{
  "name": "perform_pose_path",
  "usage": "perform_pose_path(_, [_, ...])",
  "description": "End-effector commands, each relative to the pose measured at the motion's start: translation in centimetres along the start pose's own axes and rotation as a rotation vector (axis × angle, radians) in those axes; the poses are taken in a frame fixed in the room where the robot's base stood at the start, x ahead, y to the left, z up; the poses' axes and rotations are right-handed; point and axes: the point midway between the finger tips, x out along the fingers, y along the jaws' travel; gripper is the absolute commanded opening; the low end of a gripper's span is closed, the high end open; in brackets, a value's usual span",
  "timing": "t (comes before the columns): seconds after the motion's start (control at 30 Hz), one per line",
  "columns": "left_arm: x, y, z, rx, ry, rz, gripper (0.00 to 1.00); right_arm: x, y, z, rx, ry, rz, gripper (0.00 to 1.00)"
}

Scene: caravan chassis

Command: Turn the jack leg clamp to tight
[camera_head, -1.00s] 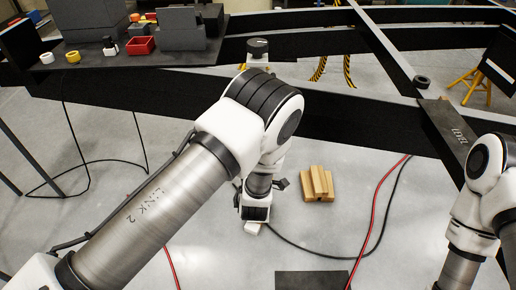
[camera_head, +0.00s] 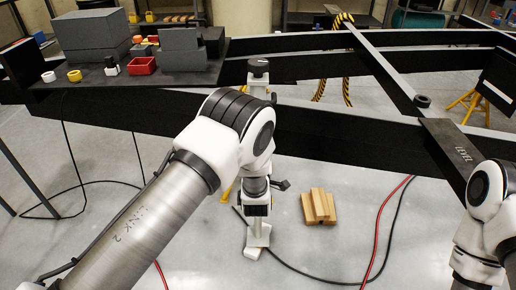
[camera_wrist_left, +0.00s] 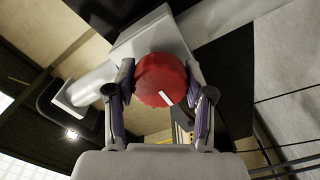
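A round red knob with a white mark, which I take to be the jack leg clamp (camera_wrist_left: 158,78), sits in front of a pale block in the left wrist view. My left gripper (camera_wrist_left: 160,68) has one finger on each side of the knob, close to its edges. I cannot tell whether the fingers press on it. In the head view my left arm hides the knob and the left fingers. The pale jack leg (camera_head: 258,238) shows below my left wrist, and its top (camera_head: 258,70) rises behind the beam. My right gripper is out of view.
Dark chassis beams (camera_head: 330,137) cross the scene. A shelf at the left carries grey boxes (camera_head: 95,38) and a red tray (camera_head: 142,66). Wooden blocks (camera_head: 318,205) lie on the floor near red and black cables.

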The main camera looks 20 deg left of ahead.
Motion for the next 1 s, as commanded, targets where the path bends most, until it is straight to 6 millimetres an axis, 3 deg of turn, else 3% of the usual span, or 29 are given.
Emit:
perform_pose_path(0.53, [0.03,-0.01,-0.03,0.063,0.001,0.000,0.18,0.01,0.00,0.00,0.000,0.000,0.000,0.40])
perform_pose_path(1.0, [0.04,-0.05,-0.05,0.421,0.001,0.000,0.18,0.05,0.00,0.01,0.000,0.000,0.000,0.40])
